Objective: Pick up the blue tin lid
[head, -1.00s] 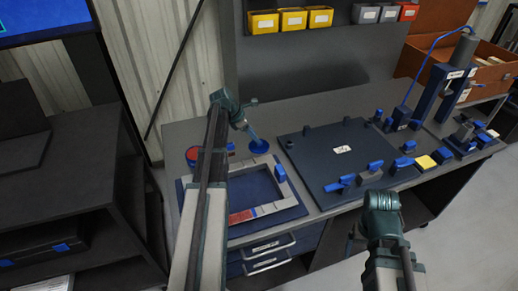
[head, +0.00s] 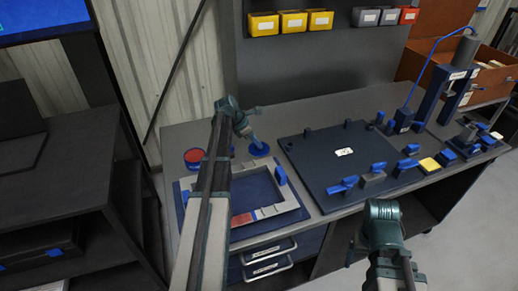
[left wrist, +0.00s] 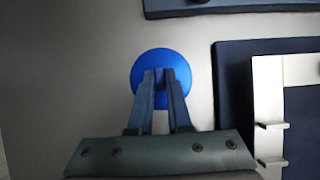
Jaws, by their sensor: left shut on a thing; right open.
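The blue tin lid (head: 259,151) is a round blue disc on the grey bench, behind the framed fixture. In the left wrist view the lid (left wrist: 160,58) lies under my fingers, with a small darker blue knob at its middle. My left gripper (head: 255,141) reaches down over the lid. In the left wrist view its fingertips (left wrist: 159,76) are shut on the knob, with one finger on each side. I cannot see a clear gap between lid and bench. My right arm (head: 383,225) is low in front of the bench; its gripper (head: 352,254) is partly in view and open.
A round tin (head: 194,155) with red inside stands left of the lid, partly behind my left arm. The framed fixture (head: 290,213) lies in front. A dark board (head: 330,165) with pegs and blue clamps is to the right. Yellow bins (head: 292,22) hang behind.

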